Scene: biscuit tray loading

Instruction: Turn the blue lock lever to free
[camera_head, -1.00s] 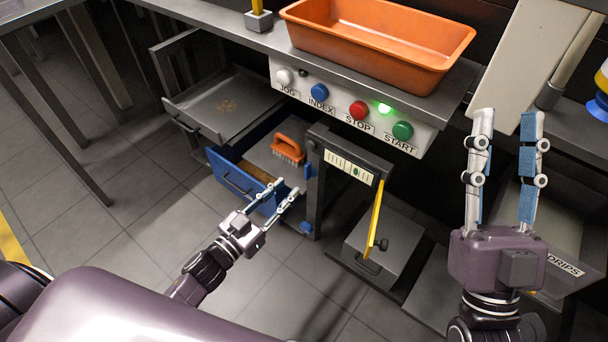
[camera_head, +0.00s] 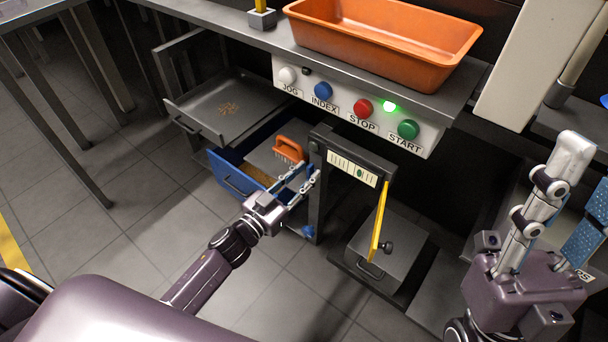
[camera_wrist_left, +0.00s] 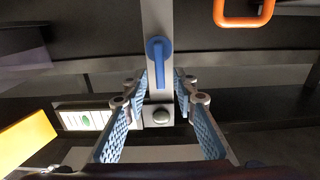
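The blue lock lever (camera_wrist_left: 159,62) is mounted on a grey post (camera_wrist_left: 157,20) in the left wrist view. Its round pivot is at the top and its handle points down the picture, between and beyond my left fingertips. My left gripper (camera_head: 307,170) is open at the post beside the blue drawer; it also shows in the left wrist view (camera_wrist_left: 159,88). The fingers stand either side of the lever with gaps, and I see no clear contact. In the head view the gripper largely covers the lever. My right gripper (camera_head: 588,172) is open and empty at the right edge, partly cut off.
A gauge panel (camera_head: 352,167) and yellow bar (camera_head: 378,222) are right of the post. The button panel (camera_head: 345,108) and orange tray (camera_head: 385,50) are above.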

